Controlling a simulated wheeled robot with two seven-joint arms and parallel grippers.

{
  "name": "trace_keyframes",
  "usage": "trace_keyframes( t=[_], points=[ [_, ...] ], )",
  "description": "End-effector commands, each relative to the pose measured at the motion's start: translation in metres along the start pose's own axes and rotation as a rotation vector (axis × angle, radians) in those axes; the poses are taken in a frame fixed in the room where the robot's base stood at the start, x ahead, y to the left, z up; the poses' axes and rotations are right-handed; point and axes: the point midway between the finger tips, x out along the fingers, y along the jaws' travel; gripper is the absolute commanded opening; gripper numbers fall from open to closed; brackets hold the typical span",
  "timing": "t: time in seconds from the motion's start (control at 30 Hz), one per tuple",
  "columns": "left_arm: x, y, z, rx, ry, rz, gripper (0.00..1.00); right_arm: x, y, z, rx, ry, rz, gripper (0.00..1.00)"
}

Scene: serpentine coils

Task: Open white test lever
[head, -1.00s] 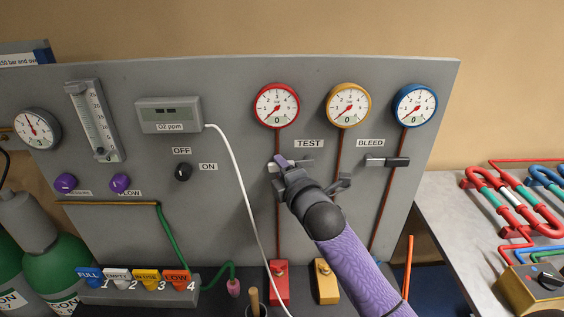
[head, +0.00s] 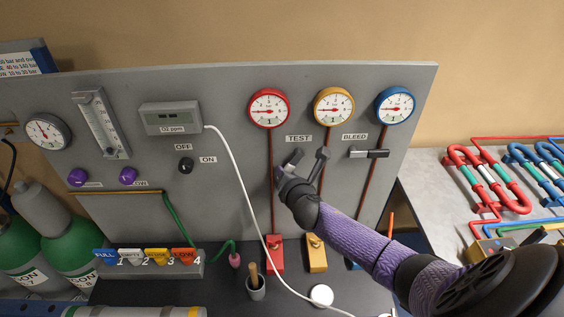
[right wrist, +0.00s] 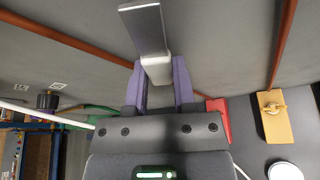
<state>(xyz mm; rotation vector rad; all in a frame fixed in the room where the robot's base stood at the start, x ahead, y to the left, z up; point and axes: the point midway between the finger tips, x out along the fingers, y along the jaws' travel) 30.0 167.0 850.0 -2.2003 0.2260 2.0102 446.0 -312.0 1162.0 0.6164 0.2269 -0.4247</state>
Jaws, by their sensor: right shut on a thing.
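The white test lever (right wrist: 146,28) shows large in the right wrist view as a pale, angled flat bar. My right gripper (head: 294,165) is at the lever on the red gauge's pipe, just below the TEST label (head: 299,138). Its purple fingers (right wrist: 160,88) are on either side of the lever's lower end in the right wrist view, shut on it. In the head view the gripper hides most of the lever, so its exact angle is hard to tell there. My left gripper is not in view.
A grey lever (head: 322,158) stands close to the right of my gripper on the yellow gauge's pipe. Another lever (head: 368,153) lies level under BLEED. The red gauge (head: 269,108) is above. A white hose (head: 240,180) hangs to the left. Red (head: 274,255) and yellow (head: 316,254) blocks are below.

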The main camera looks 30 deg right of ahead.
Motion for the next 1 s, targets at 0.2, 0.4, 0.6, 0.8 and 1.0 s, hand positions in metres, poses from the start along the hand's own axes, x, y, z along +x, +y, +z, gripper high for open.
trace_keyframes(
  t=[0.2, 0.4, 0.6, 0.8, 1.0],
  points=[
    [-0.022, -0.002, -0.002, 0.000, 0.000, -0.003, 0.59, -0.002, -0.009, 0.004, -0.180, 0.001, -0.076, 0.00],
    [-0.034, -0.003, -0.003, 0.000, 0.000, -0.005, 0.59, -0.002, -0.018, 0.005, -0.320, 0.000, -0.133, 0.00],
    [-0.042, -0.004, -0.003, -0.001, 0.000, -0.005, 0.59, -0.003, -0.024, 0.006, -0.421, 0.001, -0.175, 0.00],
    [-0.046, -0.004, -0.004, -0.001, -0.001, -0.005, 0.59, -0.003, -0.028, 0.007, -0.482, 0.001, -0.201, 0.00],
    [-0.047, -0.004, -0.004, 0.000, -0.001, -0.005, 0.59, -0.003, -0.030, 0.007, -0.507, 0.001, -0.211, 0.00]
  ],
)
